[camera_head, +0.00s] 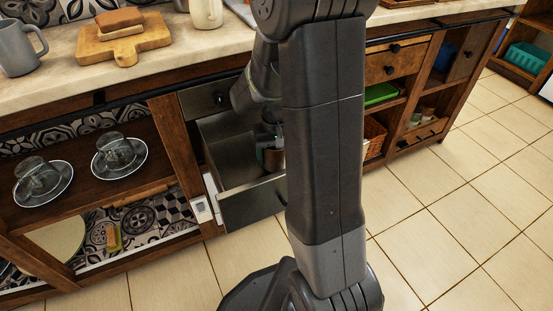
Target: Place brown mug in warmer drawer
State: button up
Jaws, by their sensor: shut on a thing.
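The warmer drawer (255,200) is a dark metal drawer pulled open below the counter, left of my arm. My gripper (268,146) reaches down inside the drawer space, partly hidden behind my arm. It is shut on the brown mug (272,158), of which only a small part shows. The mug is inside the drawer outline, near its right side. I cannot tell whether it touches the drawer floor.
My arm's large link blocks the middle of the view. Left shelves hold glass cups on saucers (120,157). The counter (150,70) carries a cutting board (122,45) and a grey mug (17,48). The tiled floor (450,210) at right is clear.

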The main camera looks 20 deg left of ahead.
jog(key=shift+f, duration=0.25)
jog(key=o, duration=1.2)
jog(key=shift+f, duration=0.1)
notch_tip(320, 180, up, 12)
jog(key=p, duration=0.4)
jog(key=shift+s+r+p, duration=0.1)
jog(key=shift+r+p, duration=0.1)
jog(key=shift+p, duration=0.2)
